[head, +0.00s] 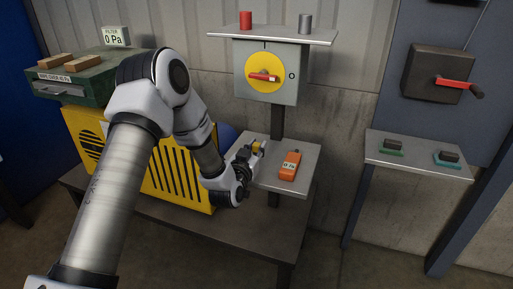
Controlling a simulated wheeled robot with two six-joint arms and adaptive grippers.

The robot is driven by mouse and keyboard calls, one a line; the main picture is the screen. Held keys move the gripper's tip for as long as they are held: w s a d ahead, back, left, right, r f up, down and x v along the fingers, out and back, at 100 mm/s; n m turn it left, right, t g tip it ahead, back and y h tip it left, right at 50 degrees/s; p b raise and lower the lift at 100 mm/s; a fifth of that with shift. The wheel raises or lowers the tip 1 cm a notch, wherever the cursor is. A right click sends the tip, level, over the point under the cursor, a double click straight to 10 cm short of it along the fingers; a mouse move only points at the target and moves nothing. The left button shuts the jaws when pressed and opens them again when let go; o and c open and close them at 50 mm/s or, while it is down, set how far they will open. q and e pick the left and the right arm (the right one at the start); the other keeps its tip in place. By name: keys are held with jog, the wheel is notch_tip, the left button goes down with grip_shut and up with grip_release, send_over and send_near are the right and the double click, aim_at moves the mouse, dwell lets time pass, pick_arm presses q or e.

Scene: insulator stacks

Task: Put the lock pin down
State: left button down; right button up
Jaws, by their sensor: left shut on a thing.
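My left gripper (254,150) is at the left side of the small grey shelf (306,157) below the switch box. It is shut on a small yellow piece (259,146), which I take to be the lock pin. Most of the piece is hidden by the fingers. I cannot tell whether it touches the shelf. My right gripper is not in view.
An orange handheld meter (290,166) lies on the shelf, right of my left gripper. The switch box (270,75) with a red handle stands behind. A yellow slatted unit (165,178) is at left. A side shelf (418,160) at right holds two small blocks.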

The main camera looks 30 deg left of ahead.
pick_arm(q)
jog(key=shift+s, duration=0.1)
jog(key=c, duration=1)
grip_release()
jog(key=shift+r, duration=0.1)
jog(key=shift+s+d, duration=0.1)
jog(key=shift+s, duration=0.1)
jog(key=v, duration=1.1)
jog(key=s+d+f+m+g+h, duration=0.1)
jog(key=s+d+f+g, duration=0.25)
jog(key=f, duration=0.45)
jog(key=s+d+f+g+h, duration=0.25)
jog(key=s+f, duration=0.25)
jog(key=f, duration=0.3)
jog(key=s+d+f+m+g+h, duration=0.1)
jog(key=s+d+f+g, duration=0.3)
jog(key=f, duration=0.4)
jog(key=s+d+f+g, duration=0.1)
jog(key=s+f+g, duration=0.2)
jog(key=s, duration=0.4)
jog(key=s+d+f+g, duration=0.2)
jog(key=s+f+g, duration=0.2)
jog(key=s, duration=0.4)
jog(key=shift+s+f+g, duration=0.25)
jog(key=shift+s+g, duration=0.05)
jog(key=shift+g, duration=0.1)
